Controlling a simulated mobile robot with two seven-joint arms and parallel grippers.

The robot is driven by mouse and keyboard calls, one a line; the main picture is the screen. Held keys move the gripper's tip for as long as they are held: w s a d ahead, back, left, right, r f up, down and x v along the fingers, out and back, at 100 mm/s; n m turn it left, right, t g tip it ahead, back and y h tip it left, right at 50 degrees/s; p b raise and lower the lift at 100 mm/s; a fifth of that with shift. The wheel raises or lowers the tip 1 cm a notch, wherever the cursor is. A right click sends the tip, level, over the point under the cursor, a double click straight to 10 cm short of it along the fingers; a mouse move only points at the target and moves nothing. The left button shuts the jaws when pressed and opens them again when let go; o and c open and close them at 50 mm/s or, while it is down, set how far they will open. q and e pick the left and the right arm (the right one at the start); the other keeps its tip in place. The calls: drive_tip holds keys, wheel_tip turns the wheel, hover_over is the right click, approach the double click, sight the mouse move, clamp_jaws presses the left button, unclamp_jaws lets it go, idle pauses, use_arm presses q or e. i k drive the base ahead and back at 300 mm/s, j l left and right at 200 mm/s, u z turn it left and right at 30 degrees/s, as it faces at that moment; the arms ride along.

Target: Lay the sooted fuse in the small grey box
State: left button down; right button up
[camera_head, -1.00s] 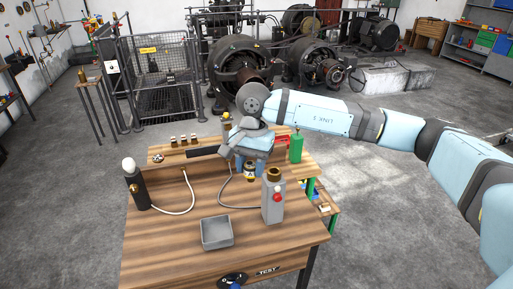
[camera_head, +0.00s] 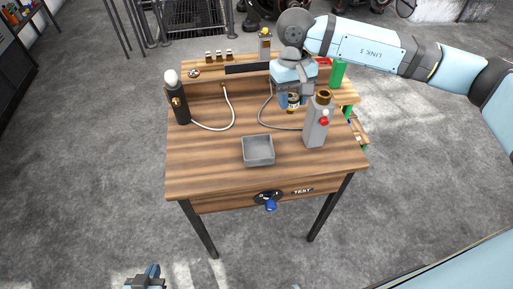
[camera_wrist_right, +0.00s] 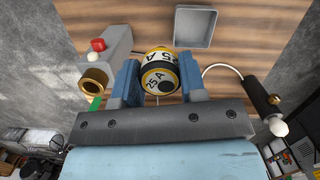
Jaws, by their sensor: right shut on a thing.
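The small grey box (camera_head: 258,163) is an open square tray on the wooden bench, near the middle of its front part; it also shows in the right wrist view (camera_wrist_right: 194,44). My right gripper (camera_head: 293,98) is shut on a fuse (camera_head: 293,107), behind and to the right of the box. My left gripper (camera_head: 148,278) is at the bottom edge, mostly cut off, apart from the bench.
A grey post with a brass socket and red button (camera_head: 317,125) stands right of the box. A black holder with a white bulb (camera_head: 179,100) stands at left, with a white cable. Several small fuses (camera_head: 219,57) stand on the back shelf. Bench around the box is clear.

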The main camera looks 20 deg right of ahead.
sight(258, 153)
drive_tip(key=i+j+z, duration=0.2)
drive_tip(key=j, duration=0.2)
drive_tip(key=i+j+z, duration=0.1)
drive_tip(key=j+z, duration=0.15)
drive_tip(key=j, duration=0.15)
drive_tip(key=i+j+z, duration=0.2)
drive_tip(key=j, duration=0.2)
drive_tip(key=j+z, duration=0.25)
drive_tip(key=j, duration=0.2)
